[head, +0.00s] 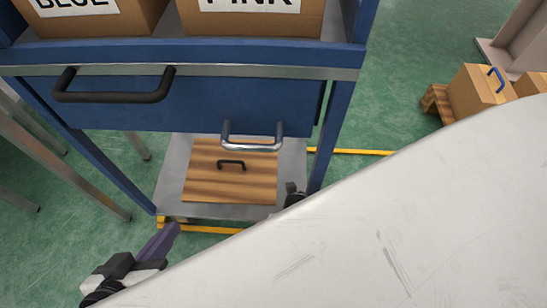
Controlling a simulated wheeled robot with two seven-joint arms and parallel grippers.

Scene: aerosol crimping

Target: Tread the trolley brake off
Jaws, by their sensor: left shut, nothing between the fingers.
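The trolley (335,115) has a blue frame, a blue drawer with a dark handle and a grey lower shelf. My left gripper (168,233), with purple fingers, is low at the left, in front of the trolley's lower left corner. It is shut and empty; I cannot tell whether it touches anything. A small dark part (292,195) shows by the lower right leg, partly covered by a pale surface in front. I cannot tell whether it is the brake. No brake pedal can be clearly made out. My right gripper cannot be made out.
Boxes labelled BLUE (85,18) and PINK (250,20) stand on top. A wooden board (230,185) with a small dark handle is on the lower shelf; a silver handle (252,142) shows above it. Cartons (478,92) stand at right. Green floor is open between.

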